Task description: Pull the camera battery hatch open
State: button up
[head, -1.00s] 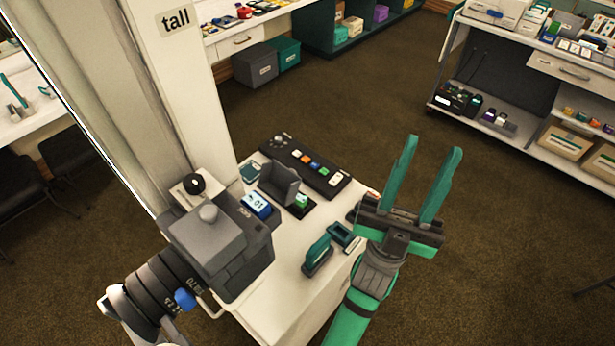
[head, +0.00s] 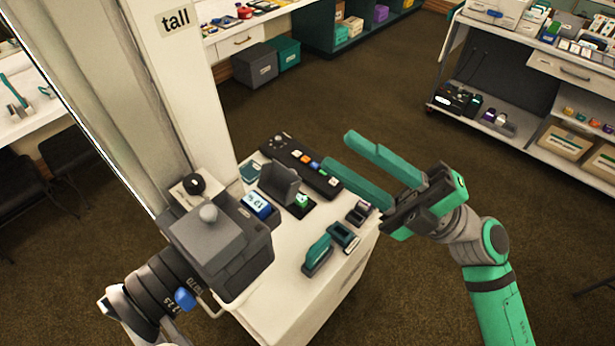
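The white counter (head: 300,318) holds a black button panel (head: 303,166), an upright grey plate (head: 279,184), a blue block (head: 257,205) and a green-handled item (head: 318,253). A white pillar (head: 185,75) rises behind. Open floor (head: 400,90) lies behind and right.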

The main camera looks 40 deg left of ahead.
aim_at(283, 180)
jog(key=d+f+m+t+h, duration=0.3)
jog(key=d+f, duration=0.1)
jog(key=f, duration=0.4)
jog(key=x, duration=1)
jog(key=shift+a+f, duration=0.15)
jog(key=shift+a, duration=0.15)
jog(key=shift+w, duration=0.1)
